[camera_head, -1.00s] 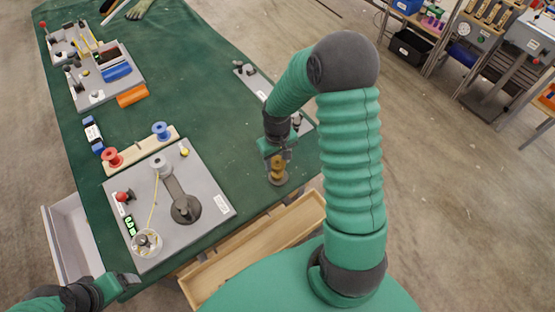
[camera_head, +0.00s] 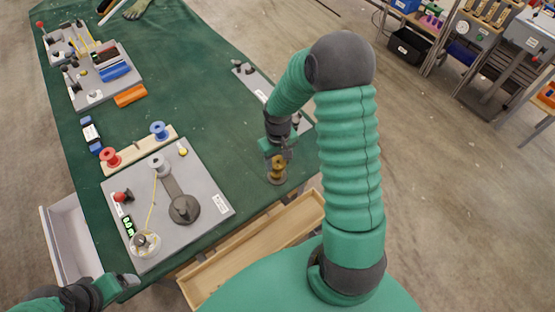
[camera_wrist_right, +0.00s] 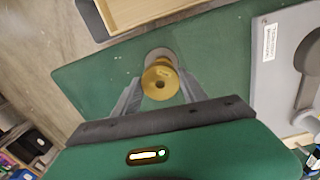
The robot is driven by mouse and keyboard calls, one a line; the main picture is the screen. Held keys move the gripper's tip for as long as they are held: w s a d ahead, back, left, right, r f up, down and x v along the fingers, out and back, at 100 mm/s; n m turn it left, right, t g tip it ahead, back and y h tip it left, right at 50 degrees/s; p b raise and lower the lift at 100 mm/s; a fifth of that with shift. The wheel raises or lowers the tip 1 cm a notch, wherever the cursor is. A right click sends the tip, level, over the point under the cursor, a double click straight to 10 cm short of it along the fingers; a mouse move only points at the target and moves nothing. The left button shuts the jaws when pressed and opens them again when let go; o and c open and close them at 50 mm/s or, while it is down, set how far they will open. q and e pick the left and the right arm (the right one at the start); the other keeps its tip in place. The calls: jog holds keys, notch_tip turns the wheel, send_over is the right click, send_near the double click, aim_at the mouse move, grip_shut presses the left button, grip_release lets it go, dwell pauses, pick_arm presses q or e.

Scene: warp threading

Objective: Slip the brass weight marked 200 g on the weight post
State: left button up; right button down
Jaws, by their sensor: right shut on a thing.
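My right gripper (camera_head: 279,157) is over the near right edge of the green table. It is shut on a knobbed brass weight (camera_head: 278,168). The weight also shows between the two fingers in the right wrist view (camera_wrist_right: 160,80). A round grey disc (camera_head: 277,180) shows below the weight; I cannot tell whether they touch. The weight's marking is too small to read. A dark round piece (camera_head: 185,208) with a short upright part sits on the grey board; I cannot tell whether it is the weight post. My left gripper (camera_head: 130,281) is at the table's near left corner, its jaws unclear.
The grey board (camera_head: 215,185) carries a red knob (camera_head: 122,197) and a yellow thread. Behind it stands a rack with a red spool (camera_head: 110,157) and a blue spool (camera_head: 159,131). A wooden drawer (camera_head: 250,252) is open below the near edge. The table's middle is clear.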

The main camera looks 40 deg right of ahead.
jog(key=shift+a+f, duration=0.1)
jog(key=shift+f, duration=0.3)
dwell(0.3)
jog(key=c, duration=0.6)
grip_release()
jog(key=shift+o, duration=0.2)
jog(key=o, duration=0.4)
notch_tip(320, 180, up, 6)
jog(key=p, duration=0.5)
jog(key=shift+r+p, duration=0.1)
jog(key=shift+p, duration=0.25)
